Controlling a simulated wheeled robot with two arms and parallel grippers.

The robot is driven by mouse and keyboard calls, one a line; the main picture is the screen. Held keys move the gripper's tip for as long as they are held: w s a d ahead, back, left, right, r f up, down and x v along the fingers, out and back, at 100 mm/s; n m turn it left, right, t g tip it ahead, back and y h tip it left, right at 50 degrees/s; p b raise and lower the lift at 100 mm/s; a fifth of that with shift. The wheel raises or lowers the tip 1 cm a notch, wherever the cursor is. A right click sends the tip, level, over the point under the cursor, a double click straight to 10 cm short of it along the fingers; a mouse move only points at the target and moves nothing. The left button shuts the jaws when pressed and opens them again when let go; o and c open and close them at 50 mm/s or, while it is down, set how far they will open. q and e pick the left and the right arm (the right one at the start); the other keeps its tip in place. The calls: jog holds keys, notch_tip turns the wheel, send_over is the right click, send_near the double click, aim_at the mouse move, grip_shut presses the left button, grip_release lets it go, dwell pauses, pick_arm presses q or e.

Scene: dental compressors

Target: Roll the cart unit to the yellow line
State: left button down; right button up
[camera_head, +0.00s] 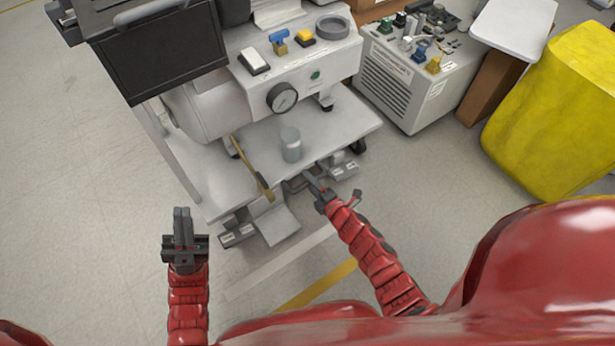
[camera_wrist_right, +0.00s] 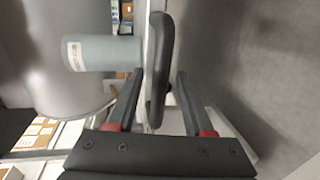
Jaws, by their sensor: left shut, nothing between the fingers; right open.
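The cart unit (camera_head: 352,125) is a white wheeled cart with a pressure gauge (camera_head: 282,98), a large cylinder (camera_head: 205,105) and a small grey canister (camera_head: 291,145) on its lower shelf. The yellow line (camera_head: 318,284) is on the floor between the cart and my body, partly hidden by my right arm. My right gripper (camera_head: 312,180) is open at the cart's front edge. In the right wrist view, a dark curved handle (camera_wrist_right: 160,60) lies between its open fingers (camera_wrist_right: 159,82), with gaps beside it. My left gripper (camera_head: 182,212) is shut and empty, left of the cart's front corner.
A pale line (camera_head: 280,262) runs beside the yellow one. Grey pedal-like pieces (camera_head: 275,222) sit low at the cart's front. To the right stand a grey box unit (camera_head: 400,95) and a yellow-covered block (camera_head: 555,115). Floor at left is clear.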

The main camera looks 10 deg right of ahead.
grip_shut()
dwell(1.4)
